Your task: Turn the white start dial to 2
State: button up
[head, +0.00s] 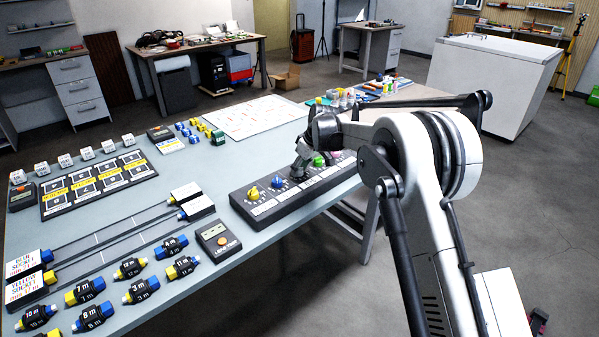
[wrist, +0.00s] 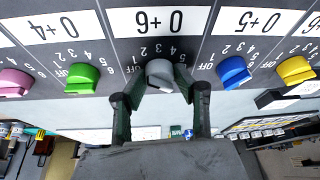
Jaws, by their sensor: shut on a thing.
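The white start dial (wrist: 160,73) looks grey-white and sits on the dark dial panel (head: 238,203). In the wrist view it is at the centre, below a white label printed upside down. My gripper (wrist: 159,84) has one finger on each side of the dial and is shut on it. The fingers hide part of the number scale, and I cannot tell which number the dial points to. In the head view my gripper (head: 302,162) is over the panel, between the blue and green dials, and hides the white dial.
On the panel, a green dial (wrist: 82,78) and a blue dial (wrist: 234,71) stand close on either side. A yellow dial (wrist: 295,69) and a pink dial (wrist: 15,82) stand further out. A small black box (head: 218,239) lies beside the panel on the table.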

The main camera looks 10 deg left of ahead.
jog(key=shift+a+m+t+h+b, duration=0.1)
jog(key=shift+m+t+h+b, duration=0.25)
jog(key=shift+m, duration=0.75)
jog(key=shift+m+t+h+b, duration=0.25)
jog(key=shift+m+t, duration=0.1)
jog(key=shift+m, duration=0.75)
jog(key=o, duration=1.1)
jog(key=shift+r, duration=0.1)
jog(key=v, duration=1.2)
jog(key=shift+s, duration=0.1)
